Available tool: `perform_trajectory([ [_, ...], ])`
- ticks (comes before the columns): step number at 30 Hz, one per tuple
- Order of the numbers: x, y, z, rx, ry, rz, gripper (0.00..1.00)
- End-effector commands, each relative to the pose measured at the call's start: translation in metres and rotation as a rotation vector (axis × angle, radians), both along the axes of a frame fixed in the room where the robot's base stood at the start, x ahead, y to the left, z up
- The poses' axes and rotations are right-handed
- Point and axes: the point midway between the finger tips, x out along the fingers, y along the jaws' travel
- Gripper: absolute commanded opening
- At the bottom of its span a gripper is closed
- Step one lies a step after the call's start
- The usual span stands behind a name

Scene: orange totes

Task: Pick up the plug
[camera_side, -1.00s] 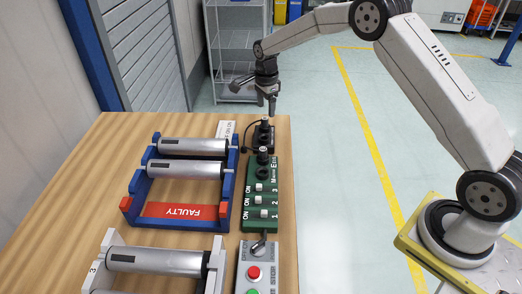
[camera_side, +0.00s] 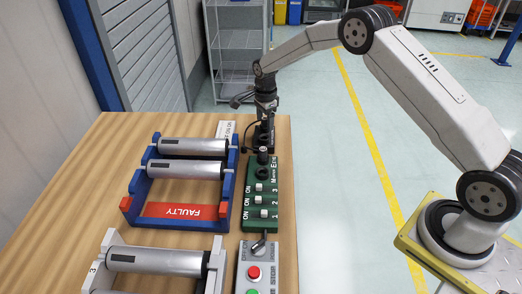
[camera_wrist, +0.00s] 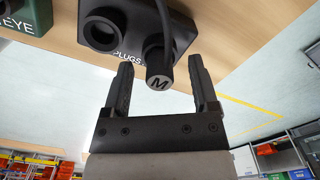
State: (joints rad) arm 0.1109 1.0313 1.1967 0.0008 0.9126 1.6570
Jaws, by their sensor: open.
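The plug (camera_wrist: 160,78), a dark cylinder marked M with a cable, is at the black block labelled PLUGS (camera_wrist: 128,50) in the wrist view. My gripper (camera_wrist: 161,62) is open, with one finger on each side of the plug and visible gaps to both. In the side view my gripper (camera_side: 265,118) points down over the black block (camera_side: 260,147) at the table's far right, and hides most of the plug there.
A blue rack marked FAULTY (camera_side: 225,205) with silver rollers stands left of the switch box. A grey rack (camera_side: 215,260) and a grey button box (camera_side: 257,280) are at the front. The wooden table's (camera_side: 150,228) right edge is close to the black block.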

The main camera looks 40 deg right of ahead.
Motion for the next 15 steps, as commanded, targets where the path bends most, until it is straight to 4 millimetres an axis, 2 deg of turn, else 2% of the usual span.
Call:
perform_trajectory([
  [8,0.0000,-0.0001,0.0004,0.000,0.000,0.000,0.76],
  [9,0.0000,-0.0001,0.0005,0.000,0.000,0.000,0.70],
  [11,-0.0001,-0.0001,0.0005,0.000,0.000,0.000,0.50],
  [15,-0.0001,-0.0001,0.0005,0.000,0.000,0.000,0.06],
])
